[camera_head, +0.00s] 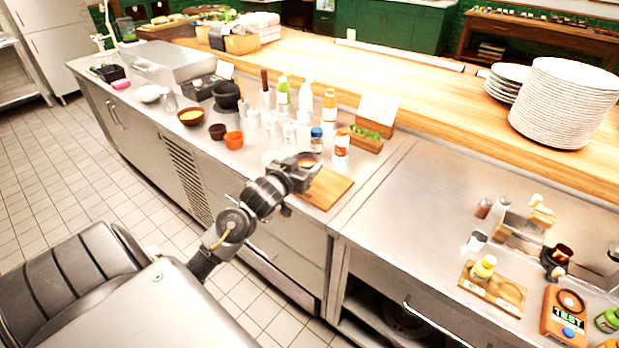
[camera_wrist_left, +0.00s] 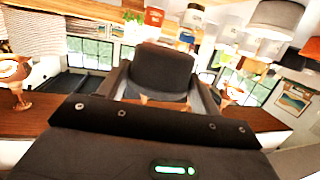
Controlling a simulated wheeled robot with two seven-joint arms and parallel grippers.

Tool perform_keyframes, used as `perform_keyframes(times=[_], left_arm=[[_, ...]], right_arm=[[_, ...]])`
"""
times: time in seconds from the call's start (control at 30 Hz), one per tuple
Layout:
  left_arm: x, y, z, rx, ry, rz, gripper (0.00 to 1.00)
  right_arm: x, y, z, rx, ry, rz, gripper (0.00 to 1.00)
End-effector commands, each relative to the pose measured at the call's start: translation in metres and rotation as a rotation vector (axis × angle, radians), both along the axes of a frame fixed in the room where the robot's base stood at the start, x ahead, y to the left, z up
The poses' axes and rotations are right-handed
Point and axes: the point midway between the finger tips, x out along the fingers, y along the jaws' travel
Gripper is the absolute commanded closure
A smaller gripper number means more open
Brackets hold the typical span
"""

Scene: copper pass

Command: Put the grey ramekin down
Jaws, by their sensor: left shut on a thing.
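My left gripper (camera_head: 304,172) is above the steel counter, by the left end of a wooden board (camera_head: 332,188). In the left wrist view, a dark grey rounded thing (camera_wrist_left: 163,72), which I take for the grey ramekin, sits between the fingers of my left gripper (camera_wrist_left: 160,98). The gripper is shut on it. In the head view the ramekin is hard to tell from the dark gripper. Whether it touches the board or counter I cannot tell. My right gripper is not in view.
A blue-capped jar (camera_head: 316,140) and a red-and-white bottle (camera_head: 342,145) stand just behind the gripper. An orange bowl (camera_head: 233,140) and a dark brown bowl (camera_head: 217,131) stand to its left. The steel counter (camera_head: 400,215) right of the board is clear.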

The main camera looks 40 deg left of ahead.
Motion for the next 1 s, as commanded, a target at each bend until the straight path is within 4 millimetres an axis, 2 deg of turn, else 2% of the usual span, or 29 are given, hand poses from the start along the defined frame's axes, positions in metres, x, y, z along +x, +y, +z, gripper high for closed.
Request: perform_keyframes(times=[0.03, 0.1, 0.3, 0.57, 0.8, 1.0], left_arm=[[0.007, 0.001, -0.013, -0.004, 0.005, 0.001, 0.6], [0.016, 0.005, -0.023, -0.003, 0.006, 0.001, 0.6], [0.031, 0.009, -0.041, -0.001, 0.002, -0.001, 0.6], [0.037, 0.011, -0.049, -0.002, 0.003, 0.0, 0.6], [0.038, 0.01, -0.077, -0.002, 0.004, -0.001, 0.6], [0.037, 0.011, -0.081, 0.0, 0.001, -0.001, 0.6]], right_arm=[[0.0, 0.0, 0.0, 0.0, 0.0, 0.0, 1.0], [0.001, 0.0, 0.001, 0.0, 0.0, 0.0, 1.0], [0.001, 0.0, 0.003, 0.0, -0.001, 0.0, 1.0], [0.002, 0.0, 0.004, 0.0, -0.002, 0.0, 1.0], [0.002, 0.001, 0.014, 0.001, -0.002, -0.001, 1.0], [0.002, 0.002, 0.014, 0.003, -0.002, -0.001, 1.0]])
